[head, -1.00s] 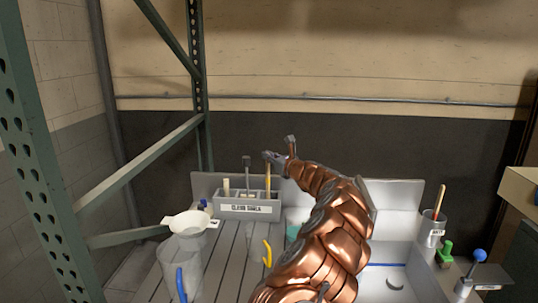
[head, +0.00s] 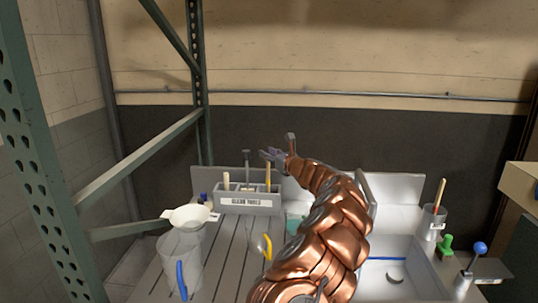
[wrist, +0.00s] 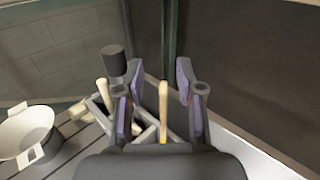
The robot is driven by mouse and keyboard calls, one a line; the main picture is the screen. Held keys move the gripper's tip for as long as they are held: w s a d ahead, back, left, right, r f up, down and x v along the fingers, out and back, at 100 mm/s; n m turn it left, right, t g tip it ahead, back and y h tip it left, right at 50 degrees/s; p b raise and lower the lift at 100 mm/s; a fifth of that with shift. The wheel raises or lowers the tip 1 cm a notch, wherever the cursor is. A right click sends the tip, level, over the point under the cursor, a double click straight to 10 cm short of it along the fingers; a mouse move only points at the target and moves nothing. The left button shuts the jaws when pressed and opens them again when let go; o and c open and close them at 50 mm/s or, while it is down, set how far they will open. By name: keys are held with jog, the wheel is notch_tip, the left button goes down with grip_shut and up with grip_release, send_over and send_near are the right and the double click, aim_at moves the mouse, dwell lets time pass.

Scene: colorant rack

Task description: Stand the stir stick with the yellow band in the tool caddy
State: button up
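The stir stick with the yellow band (head: 268,176) stands nearly upright in the right-hand part of the grey tool caddy (head: 251,202), labelled "CLEAN TOOLS". In the wrist view the stick (wrist: 163,108) shows between my fingers, with its yellow band low down by the gripper body. My gripper (head: 273,155) is just above the stick's top in the head view. In the wrist view my gripper (wrist: 160,76) is open, its purple pads apart with clear space on both sides of the stick. The stick's lower end is hidden in the caddy.
The caddy also holds a pale stick (head: 226,181) and a dark-headed tool (head: 247,162). A grey cup with a wooden stick (head: 433,222) is at right. A green rack post stands left.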

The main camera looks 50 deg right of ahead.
jog(key=s+a, duration=0.1)
jog(key=s, duration=1.1)
jog(key=shift+a, duration=0.4)
dwell(0.4)
